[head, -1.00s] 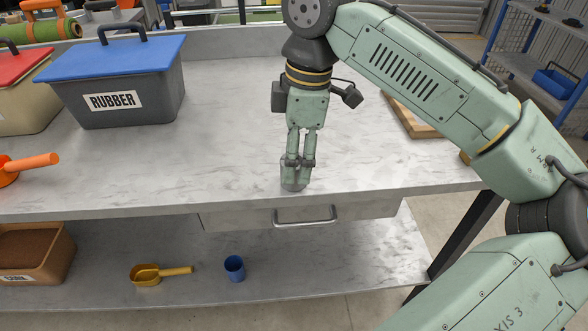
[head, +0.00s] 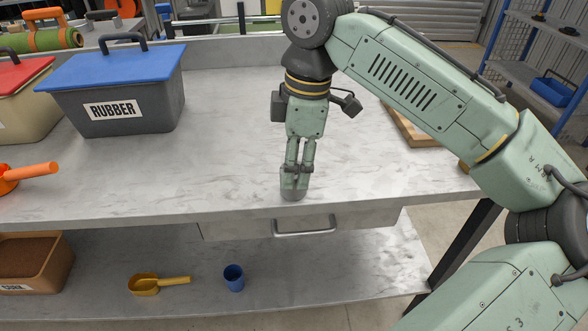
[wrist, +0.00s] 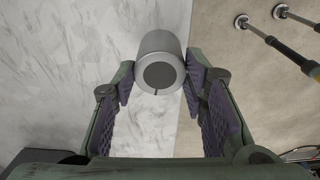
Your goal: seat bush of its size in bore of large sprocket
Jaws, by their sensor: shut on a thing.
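My gripper (head: 294,172) is shut on a grey metal cylinder (head: 292,193), which I take to be the bush. It hangs down from the fingertips near the front edge of the worktop. In the wrist view the bush (wrist: 160,45) sits between the two finger pads, its dark round end face ringed in lighter grey. Whether its lower end touches the worktop cannot be told. I cannot make out the large sprocket or its bore in either view.
A grey box marked RUBBER with a blue lid (head: 118,92) stands left on the marble worktop (head: 220,130). A wooden board (head: 403,122) lies partly behind my arm. A blue shelf (head: 530,55) at right bears small dark items (head: 540,16). The drawer handle (head: 304,229) juts out below.

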